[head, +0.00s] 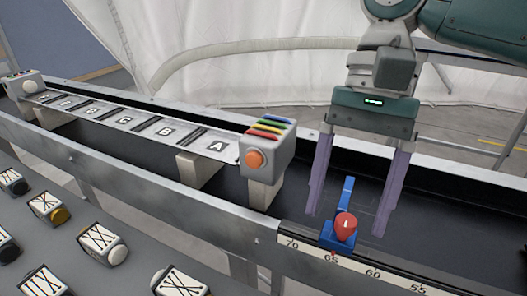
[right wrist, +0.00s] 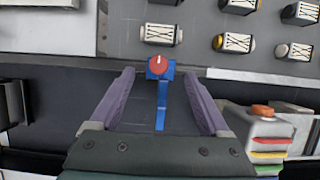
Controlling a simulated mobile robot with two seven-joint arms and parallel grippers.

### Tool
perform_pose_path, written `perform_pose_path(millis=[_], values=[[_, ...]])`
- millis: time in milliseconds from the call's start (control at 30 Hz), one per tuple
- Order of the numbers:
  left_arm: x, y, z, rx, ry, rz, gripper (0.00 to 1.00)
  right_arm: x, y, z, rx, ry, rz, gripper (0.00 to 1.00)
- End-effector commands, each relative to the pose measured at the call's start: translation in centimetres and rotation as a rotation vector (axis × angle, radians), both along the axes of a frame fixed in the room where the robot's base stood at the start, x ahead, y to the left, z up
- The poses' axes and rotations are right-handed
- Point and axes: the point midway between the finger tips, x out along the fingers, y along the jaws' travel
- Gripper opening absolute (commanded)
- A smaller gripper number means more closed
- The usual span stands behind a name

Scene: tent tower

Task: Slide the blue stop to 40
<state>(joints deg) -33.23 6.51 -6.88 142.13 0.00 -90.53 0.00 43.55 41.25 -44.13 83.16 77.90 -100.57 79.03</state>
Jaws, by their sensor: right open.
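The blue stop (head: 338,236) with a red knob sits on the rail's number scale (head: 374,273), near the mark that reads 65. It lies between 70 and 60. A blue arm of the stop reaches out over the dark belt. My right gripper (head: 346,225) is open, with its two purple fingers on either side of the stop's blue arm and not closed on it. In the right wrist view the blue stop (right wrist: 161,75) shows ahead between the open fingertips. The 40 mark is not visible in either view. My left gripper is not in view.
A grey box (head: 267,150) with an orange button and coloured stripes stands left of my right gripper. A lettered ramp (head: 160,130) runs left from it. Several marked blocks (head: 100,242) lie on the grey panel in front. The dark belt right of the gripper looks clear.

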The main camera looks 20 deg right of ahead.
Motion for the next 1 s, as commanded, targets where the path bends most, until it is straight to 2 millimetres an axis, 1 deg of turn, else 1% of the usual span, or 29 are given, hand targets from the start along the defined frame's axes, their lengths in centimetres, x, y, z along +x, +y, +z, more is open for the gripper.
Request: perform_pose_path(millis=[33,133,467,1000], values=[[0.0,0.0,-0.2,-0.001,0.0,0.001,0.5,-0.2,0.2,-0.7,0.0,0.0,0.001,0.8],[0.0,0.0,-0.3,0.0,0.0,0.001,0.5,-0.4,0.5,-1.4,0.0,0.0,0.001,0.8],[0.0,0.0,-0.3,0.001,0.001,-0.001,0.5,-0.4,0.6,-1.7,0.0,-0.002,0.001,0.79],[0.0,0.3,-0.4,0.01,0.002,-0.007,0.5,-0.4,0.6,-1.7,0.0,-0.002,0.001,0.18]])
